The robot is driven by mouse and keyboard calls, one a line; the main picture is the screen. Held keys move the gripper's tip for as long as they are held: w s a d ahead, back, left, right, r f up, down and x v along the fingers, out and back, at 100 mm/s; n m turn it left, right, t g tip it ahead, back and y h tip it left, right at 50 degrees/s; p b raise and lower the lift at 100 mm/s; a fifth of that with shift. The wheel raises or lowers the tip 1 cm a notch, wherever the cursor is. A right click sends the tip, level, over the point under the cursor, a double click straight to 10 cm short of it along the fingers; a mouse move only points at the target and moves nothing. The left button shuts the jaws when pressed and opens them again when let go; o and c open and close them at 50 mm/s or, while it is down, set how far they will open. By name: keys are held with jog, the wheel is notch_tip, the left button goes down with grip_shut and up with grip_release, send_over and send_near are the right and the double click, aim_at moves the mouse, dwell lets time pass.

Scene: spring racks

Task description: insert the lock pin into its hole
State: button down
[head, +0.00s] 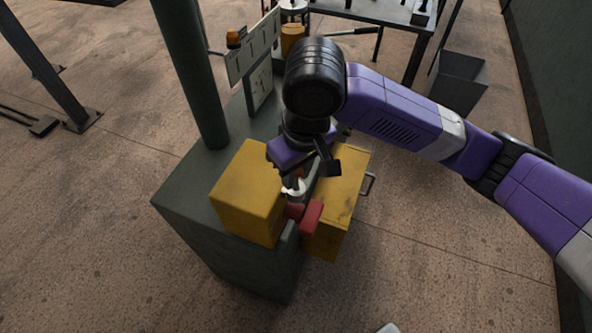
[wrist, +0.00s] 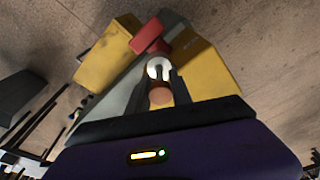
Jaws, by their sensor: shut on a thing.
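My gripper (wrist: 160,88) is shut on a small copper-coloured round piece, which I take to be the lock pin (wrist: 160,96). In the wrist view it sits between the two dark fingertips. A white, partly open ring (wrist: 158,67) shows just beyond it, and whether they touch I cannot tell. In the head view my gripper (head: 296,178) points down above the gap between two yellow blocks, and the white ring (head: 293,189) shows just under it. The fingers hide most of the pin there. I cannot make out the hole.
A yellow block (head: 247,192) stands left of the gap and another yellow block (head: 341,195) right of it. A red block (head: 311,217) is close in front of the ring. A dark green post (head: 191,75) rises from the grey-green stand (head: 182,204) behind left.

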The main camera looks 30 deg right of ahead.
jog(key=shift+f+b, duration=0.7)
jog(key=shift+f, duration=0.4)
jog(key=c, duration=1.1)
grip_release()
jog(key=shift+r, duration=0.1)
jog(key=shift+o, duration=0.2)
jog(key=r, duration=0.5)
jog(key=s+r, duration=0.1)
jog(key=r, duration=0.1)
jog(key=shift+s+r+p, duration=0.1)
jog(key=shift+r+p, duration=0.25)
